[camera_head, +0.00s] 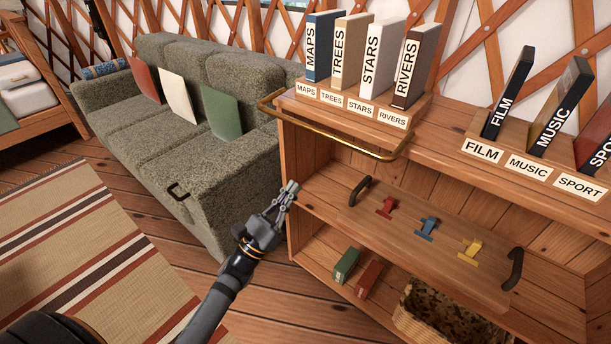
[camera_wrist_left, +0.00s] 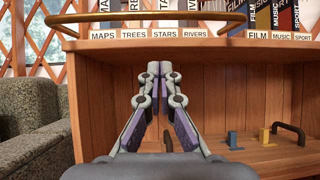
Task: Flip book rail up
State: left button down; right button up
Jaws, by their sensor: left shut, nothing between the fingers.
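The book rail (camera_head: 360,148) is a brass bar. It juts out level in front of the top shelf, below the label row of the books MAPS, TREES, STARS and RIVERS (camera_head: 408,72). In the left wrist view the rail (camera_wrist_left: 150,17) runs across the top, above and beyond my fingers. My left gripper (camera_head: 291,188) is shut and empty, below the rail and in front of the shelf unit's left side. In the left wrist view its fingers (camera_wrist_left: 153,70) meet at the tips. They look apart from the rail. My right gripper is not in view.
The shelf unit (camera_head: 545,230) holds a board with dark handles and red, blue and yellow pieces (camera_head: 427,229). FILM, MUSIC and SPORT books (camera_head: 560,108) stand at right. Small boxes and a basket (camera_head: 425,320) sit low. A grey sofa (camera_head: 150,120) stands left.

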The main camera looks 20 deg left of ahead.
pick_arm(q)
jog(key=shift+s+a+f+n+t+y+b, duration=0.1)
jog(key=shift+a+f+n+t+y+b, duration=0.15)
jog(key=shift+a+f+t+y+b, duration=0.25)
jog(key=shift+s+a+f+n+t+y+b, duration=0.1)
jog(key=shift+a+f+n+t+y+b, duration=0.15)
jog(key=shift+f, duration=0.3)
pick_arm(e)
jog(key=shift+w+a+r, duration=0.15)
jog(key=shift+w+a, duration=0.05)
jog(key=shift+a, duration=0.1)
pick_arm(q)
jog(key=shift+w, duration=0.1)
jog(key=s+r+p+x, duration=0.1)
jog(key=r+p+x, duration=0.1)
jog(key=x, duration=1.1)
jog(key=shift+s+a, duration=0.25)
jog(key=shift+s, duration=0.15)
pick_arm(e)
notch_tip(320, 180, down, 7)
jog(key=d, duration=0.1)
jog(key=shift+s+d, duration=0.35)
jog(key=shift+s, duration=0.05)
